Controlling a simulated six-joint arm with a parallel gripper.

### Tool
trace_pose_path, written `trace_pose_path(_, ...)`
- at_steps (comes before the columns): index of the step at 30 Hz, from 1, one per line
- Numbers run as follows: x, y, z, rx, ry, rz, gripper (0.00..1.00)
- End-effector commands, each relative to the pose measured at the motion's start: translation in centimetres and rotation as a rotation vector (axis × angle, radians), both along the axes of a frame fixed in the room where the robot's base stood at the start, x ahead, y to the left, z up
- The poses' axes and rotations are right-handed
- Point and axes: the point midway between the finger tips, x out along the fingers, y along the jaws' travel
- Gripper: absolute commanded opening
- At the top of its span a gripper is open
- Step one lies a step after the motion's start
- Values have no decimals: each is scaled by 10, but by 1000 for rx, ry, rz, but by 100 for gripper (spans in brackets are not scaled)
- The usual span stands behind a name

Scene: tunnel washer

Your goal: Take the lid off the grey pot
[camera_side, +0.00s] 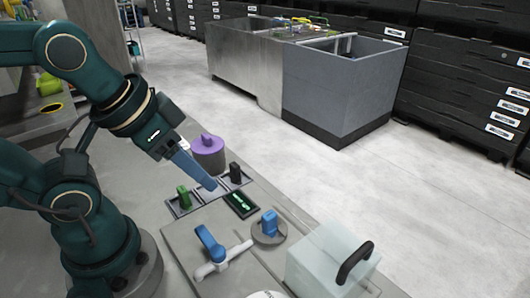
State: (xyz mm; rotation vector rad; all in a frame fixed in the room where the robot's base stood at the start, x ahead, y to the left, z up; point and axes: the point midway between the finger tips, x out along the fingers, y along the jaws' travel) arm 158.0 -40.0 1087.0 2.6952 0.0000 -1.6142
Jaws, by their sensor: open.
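A low round grey pot (262,238) stands on the grey worktop in the lower middle of the side view. A blue knob (269,222) stands up from its top; where lid and pot part cannot be made out. My gripper (208,183) points down and to the right, above the worktop, up and to the left of the grey pot and apart from it. Its blue-grey fingers are seen edge-on, open, with nothing visible between them.
A blue-levered valve (212,245) and a clear box with black handle (354,262) flank the grey pot.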

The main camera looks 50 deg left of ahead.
Motion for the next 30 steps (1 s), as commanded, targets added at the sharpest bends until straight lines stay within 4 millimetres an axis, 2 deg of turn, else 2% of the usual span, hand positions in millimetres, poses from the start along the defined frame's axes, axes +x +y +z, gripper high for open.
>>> trace_pose_path(1, 0, 0, 0, 0, 0, 0, 72)
trace_pose_path(2, 0, 0, 0, 0, 0, 0, 78)
trace_pose_path(14, -2, 0, 0, 23, 12, -43, 78)
trace_pose_path(17, 4, 0, 15, 62, 0, -114, 78)
trace_pose_path(24, 44, 23, 46, 145, 86, -193, 78)
trace_pose_path(30, 81, 61, 52, 169, 194, -202, 78)
